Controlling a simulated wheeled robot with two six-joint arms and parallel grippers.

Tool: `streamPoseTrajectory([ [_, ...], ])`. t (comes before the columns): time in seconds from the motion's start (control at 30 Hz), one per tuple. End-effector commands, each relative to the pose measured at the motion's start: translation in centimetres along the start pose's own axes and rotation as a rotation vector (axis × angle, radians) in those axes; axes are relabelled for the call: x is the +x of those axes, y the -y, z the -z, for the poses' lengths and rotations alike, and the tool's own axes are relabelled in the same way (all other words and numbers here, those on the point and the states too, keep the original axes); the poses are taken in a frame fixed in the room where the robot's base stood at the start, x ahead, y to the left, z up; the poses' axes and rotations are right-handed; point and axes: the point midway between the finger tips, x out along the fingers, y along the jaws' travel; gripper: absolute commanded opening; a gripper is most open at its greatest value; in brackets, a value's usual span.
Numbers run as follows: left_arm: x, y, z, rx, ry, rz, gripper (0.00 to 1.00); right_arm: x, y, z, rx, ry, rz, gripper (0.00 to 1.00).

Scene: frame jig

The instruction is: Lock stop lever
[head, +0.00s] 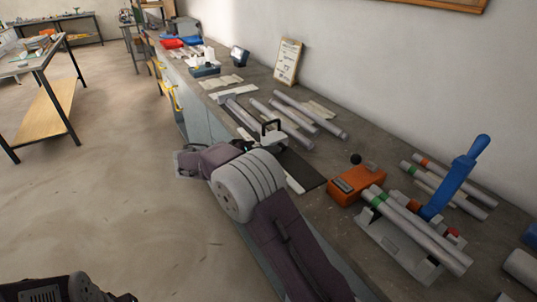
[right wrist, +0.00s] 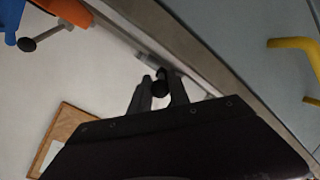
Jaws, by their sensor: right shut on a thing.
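A lever with a round black knob (right wrist: 160,88) is between the two dark fingers of my right gripper (right wrist: 155,92) in the right wrist view. The gripper is shut on it; the dark palm hides the near side. In the head view my right gripper (head: 270,136) is over the bench by a black mat, partly behind my arm, and its grip there is too small to make out. An orange block (head: 357,186) with another black knob (head: 356,158) stands farther right, apart from the gripper. It also shows in the right wrist view (right wrist: 68,11). My left gripper is out of view.
A tall blue handle (head: 462,172) rises beside a grey fixture (head: 388,240) holding tubes. Several loose grey tubes (head: 310,114) lie along the bench (head: 345,150). A framed sheet (head: 288,62) leans on the wall. Blue drawers with yellow handles (right wrist: 295,43) line the bench front.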

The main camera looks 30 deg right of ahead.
Motion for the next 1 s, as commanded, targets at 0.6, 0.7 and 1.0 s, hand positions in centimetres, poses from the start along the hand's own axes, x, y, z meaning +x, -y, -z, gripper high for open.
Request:
streamPoseTrajectory([
  [0.6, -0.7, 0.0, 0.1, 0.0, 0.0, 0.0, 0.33, -0.1, -0.3, 0.2, -0.001, 0.014, 0.015, 0.32],
  [0.7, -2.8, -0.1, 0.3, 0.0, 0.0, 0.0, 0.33, -0.2, -1.1, 0.9, 0.005, 0.052, 0.059, 0.32],
  [1.0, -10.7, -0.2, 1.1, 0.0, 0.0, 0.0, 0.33, 0.0, -3.1, 2.5, 0.027, 0.251, 0.296, 0.32],
])
